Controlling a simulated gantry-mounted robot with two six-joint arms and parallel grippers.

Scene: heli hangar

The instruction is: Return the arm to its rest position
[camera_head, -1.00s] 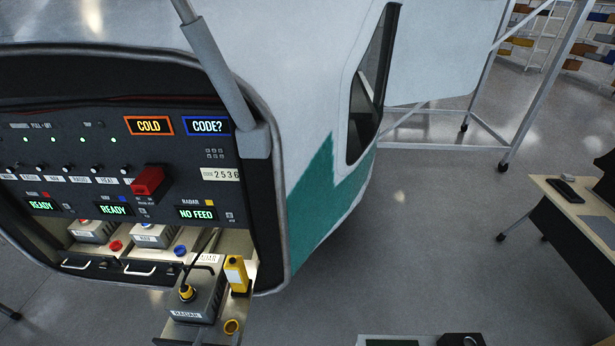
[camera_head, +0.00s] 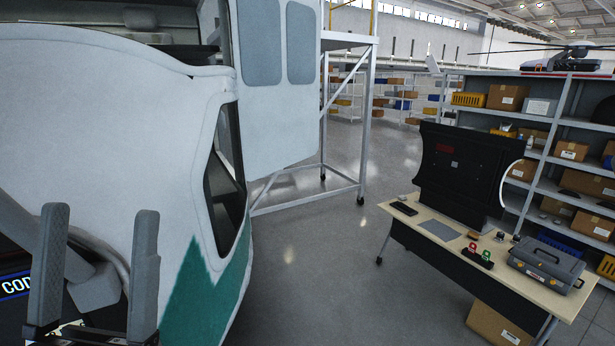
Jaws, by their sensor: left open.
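My left gripper (camera_head: 95,275) shows at the lower left of the head view. Its two grey fingers point up and stand wide apart, with nothing between them. It is in front of the white and green helicopter nose (camera_head: 130,120). Part of the nose bay's panel shows behind it, with the blue-framed code display (camera_head: 16,286) cut off by the picture edge and the finger. The rest of the panel and the bay's units are hidden or out of view. My right gripper is not in view.
A workbench (camera_head: 405,235) at the right holds a black panel (camera_head: 468,175), a grey toolbox (camera_head: 545,262) and small items. Shelves (camera_head: 575,110) with boxes stand behind it. A wheeled metal stand (camera_head: 365,130) is beyond the nose. The floor (camera_head: 320,270) between nose and bench is clear.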

